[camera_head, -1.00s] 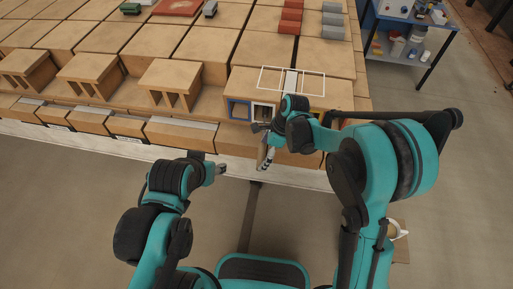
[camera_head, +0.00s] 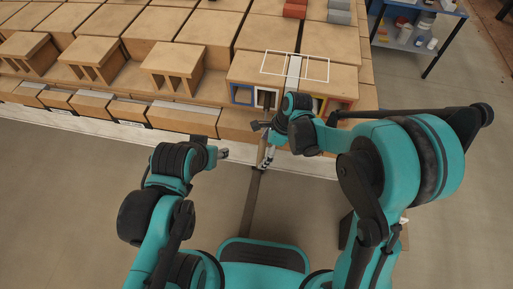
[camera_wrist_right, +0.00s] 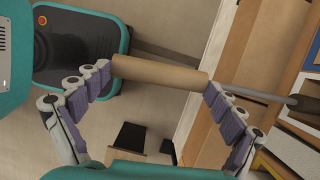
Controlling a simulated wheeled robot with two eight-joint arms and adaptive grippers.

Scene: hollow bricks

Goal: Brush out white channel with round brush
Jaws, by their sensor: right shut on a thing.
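My right gripper (camera_wrist_right: 163,85) is shut on the tan wooden handle of the round brush (camera_wrist_right: 158,72). The brush's grey rod runs right in the wrist view to a dark round head at the picture's edge. The head is beside the front openings of the hollow brick (camera_head: 243,70); I cannot tell whether it is inside one. The white channel (camera_head: 259,97) is right of a blue-framed opening, partly covered by a dark shape. A white frame also shows in the wrist view (camera_wrist_right: 295,150). My left gripper (camera_head: 223,153) is away from the bricks, its fingers too small to judge.
The blue-framed channel (camera_head: 242,95) is beside the white one, and red and yellow frames show farther right, partly behind my right arm. Other hollow bricks (camera_head: 172,66) line the shelf to the left. A blue trolley (camera_head: 412,38) stands at the back right. The floor in front is open.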

